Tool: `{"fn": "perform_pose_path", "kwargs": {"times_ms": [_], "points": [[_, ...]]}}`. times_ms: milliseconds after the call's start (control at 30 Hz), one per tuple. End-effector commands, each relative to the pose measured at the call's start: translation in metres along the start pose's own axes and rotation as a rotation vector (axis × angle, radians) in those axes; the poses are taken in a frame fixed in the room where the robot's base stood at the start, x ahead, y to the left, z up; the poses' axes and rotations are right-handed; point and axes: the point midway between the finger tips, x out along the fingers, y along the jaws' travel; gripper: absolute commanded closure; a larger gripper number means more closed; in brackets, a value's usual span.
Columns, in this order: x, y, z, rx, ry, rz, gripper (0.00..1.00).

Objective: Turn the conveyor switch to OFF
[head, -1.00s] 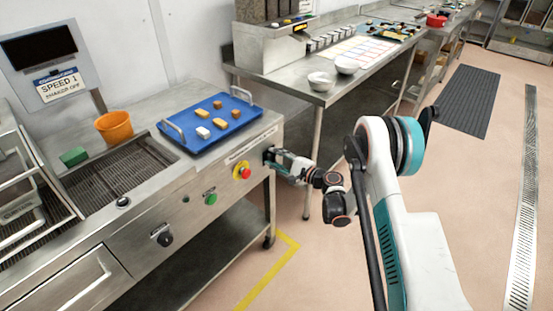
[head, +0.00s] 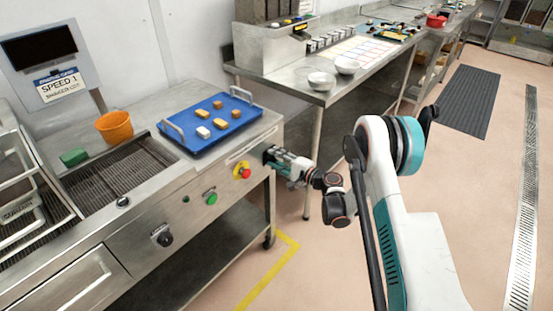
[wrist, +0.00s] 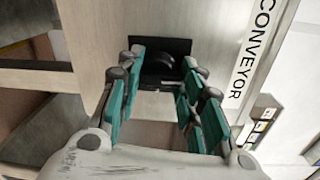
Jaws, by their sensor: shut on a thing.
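The conveyor switch (wrist: 158,63) is a black knob on a dark plate, beside the label CONVEYOR (wrist: 252,45) in the wrist view. My gripper (wrist: 162,70) has its teal-padded fingers on either side of the knob, shut on it. In the head view my gripper (head: 279,158) reaches the right end of the machine's steel front (head: 225,185), and it hides the switch there. The knob's pointer and any ON or OFF marks are not readable.
A red emergency button on yellow (head: 243,171) and a green button (head: 211,198) sit left of my gripper. A blue tray (head: 190,142) with several small blocks lies above. An orange bowl (head: 115,127) stands further left. The floor to the right is clear.

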Motion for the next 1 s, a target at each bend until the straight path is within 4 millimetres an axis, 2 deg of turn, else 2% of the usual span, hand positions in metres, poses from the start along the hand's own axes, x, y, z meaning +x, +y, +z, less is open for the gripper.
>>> {"fn": "perform_pose_path", "kwargs": {"times_ms": [67,100,167,567,1000], "points": [[0.0,0.004,0.001,-0.006,-0.001,0.007,0.9],[0.0,0.004,0.0,-0.006,-0.001,0.007,0.64],[0.0,0.004,0.0,-0.006,-0.001,0.007,0.5],[-0.005,0.001,-0.001,-0.002,0.001,0.003,0.49],[-0.066,0.002,0.0,-0.003,0.001,0.004,0.49]]}}
